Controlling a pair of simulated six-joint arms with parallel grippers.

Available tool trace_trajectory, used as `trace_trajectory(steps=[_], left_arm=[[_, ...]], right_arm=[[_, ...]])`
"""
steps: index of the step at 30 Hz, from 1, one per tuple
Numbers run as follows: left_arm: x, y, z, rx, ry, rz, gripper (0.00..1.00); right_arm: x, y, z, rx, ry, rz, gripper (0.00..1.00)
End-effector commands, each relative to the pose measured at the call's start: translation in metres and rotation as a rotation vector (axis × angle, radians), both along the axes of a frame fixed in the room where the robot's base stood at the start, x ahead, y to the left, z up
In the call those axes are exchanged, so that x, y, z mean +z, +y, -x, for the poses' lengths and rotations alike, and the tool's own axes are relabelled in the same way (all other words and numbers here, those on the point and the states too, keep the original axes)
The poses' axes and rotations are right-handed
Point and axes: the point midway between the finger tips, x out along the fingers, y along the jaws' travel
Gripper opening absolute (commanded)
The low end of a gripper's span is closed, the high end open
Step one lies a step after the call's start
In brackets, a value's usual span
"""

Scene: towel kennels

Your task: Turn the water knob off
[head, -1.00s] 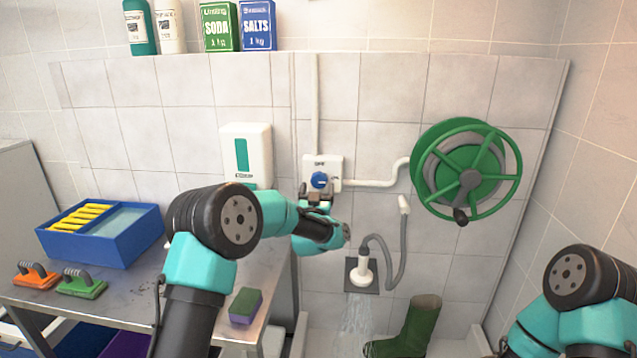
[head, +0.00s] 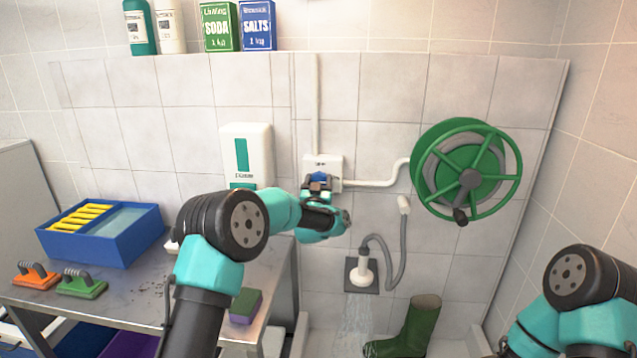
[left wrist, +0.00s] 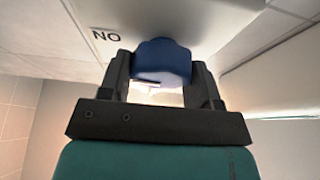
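The blue water knob (head: 319,176) sits on a white wall box (head: 335,163) with small lettering. My left gripper (head: 318,183) is at the knob from the front and below. In the left wrist view the knob (left wrist: 162,60) is between the two dark fingers (left wrist: 160,82), which look closed against its sides. A label reading "NO" shows beside the knob there. Water (head: 355,318) runs down from the drain-side fitting (head: 362,273) with a grey hose. My right arm shows at the lower right, but its gripper is out of view.
A green hose reel (head: 466,172) hangs right of the box, and a white dispenser (head: 247,155) left of it. A steel table (head: 135,290) holds a blue tub (head: 110,245), brushes and a sponge (head: 245,306). A green boot (head: 410,328) stands below.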

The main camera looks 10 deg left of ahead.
Motion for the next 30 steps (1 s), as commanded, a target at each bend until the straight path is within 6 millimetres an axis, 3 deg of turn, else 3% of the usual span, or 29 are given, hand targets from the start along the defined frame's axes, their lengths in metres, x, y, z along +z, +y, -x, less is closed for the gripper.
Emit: trace_trajectory(steps=[6,20,30], left_arm=[[0.0,0.0,0.0001,0.0,0.0,0.0,0.34],[0.0002,0.0,0.0,0.001,-0.006,0.087,0.34],[0.0001,-0.0001,-0.0002,0.0,-0.019,0.329,0.34]], right_arm=[[0.0,0.0,0.0,0.0,0.0,0.0,0.43],[0.0,0.0,0.0,0.0,0.0,0.0,0.43],[0.0,0.0,0.0,0.0,0.0,0.0,0.43]])
